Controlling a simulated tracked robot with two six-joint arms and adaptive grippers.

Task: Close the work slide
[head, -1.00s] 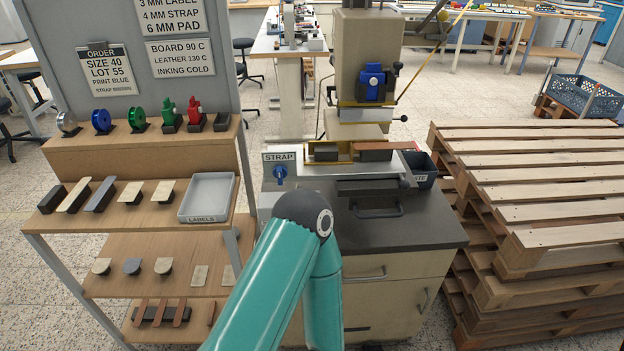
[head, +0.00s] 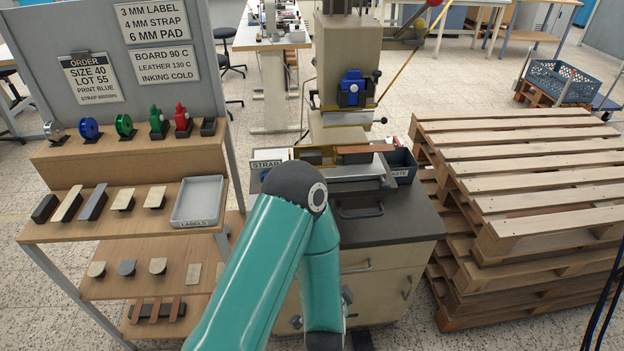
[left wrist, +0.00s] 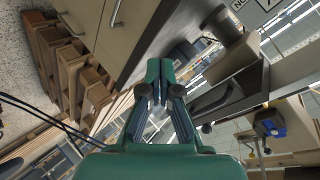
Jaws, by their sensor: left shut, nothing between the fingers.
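The work slide (head: 352,188) is a grey plate low on the front of the foil press, with a dark looped handle (head: 361,213) at the counter's front. In the head view my left arm covers its left part. My left gripper (left wrist: 160,70) shows in the left wrist view with its fingers together and empty. In that view it is near the dark counter edge and the cabinet front, and a dark curved handle (left wrist: 212,103) lies to its right, apart from the fingers. In the head view the fingers are hidden behind my teal arm. My right gripper is not in view.
A brown strap (head: 353,150) lies on the press bed. A waste bin (head: 402,168) stands right of it. A wooden shelf rack (head: 130,250) is on the left, with a labels tray (head: 198,202). Stacked pallets (head: 520,190) crowd the right side. Little free floor lies between.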

